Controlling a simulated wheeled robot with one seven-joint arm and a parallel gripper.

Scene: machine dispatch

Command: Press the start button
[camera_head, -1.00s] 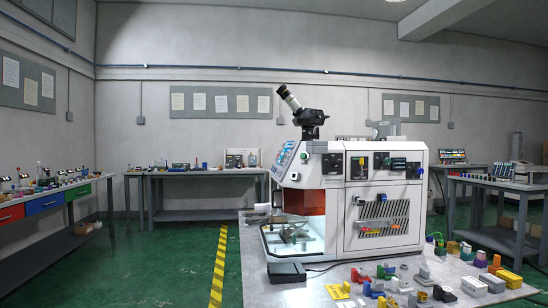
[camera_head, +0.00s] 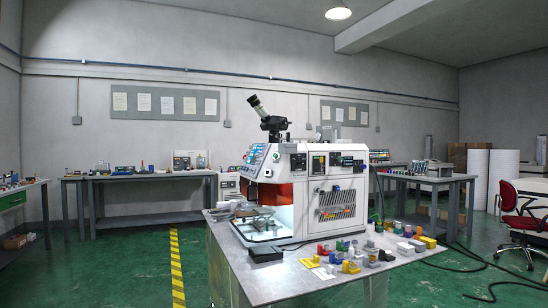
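A white machine (camera_head: 313,188) with a microscope-like eyepiece (camera_head: 262,110) on top stands on a grey table (camera_head: 240,279) right of centre. Its slanted control panel (camera_head: 256,157) faces left and carries small lit blue areas and controls. Which of these is the start button is too small to tell. The machine's right side holds dark modules and knobs. A black box (camera_head: 266,253) lies on the table in front of the machine. My gripper does not show in the head view.
Several small coloured parts (camera_head: 350,266) lie on the front right of the table. Benches stand along the back wall (camera_head: 150,176) and at right (camera_head: 428,179). A red chair (camera_head: 526,226) stands far right, with a black cable on the floor. Green floor (camera_head: 120,275) lies open at left.

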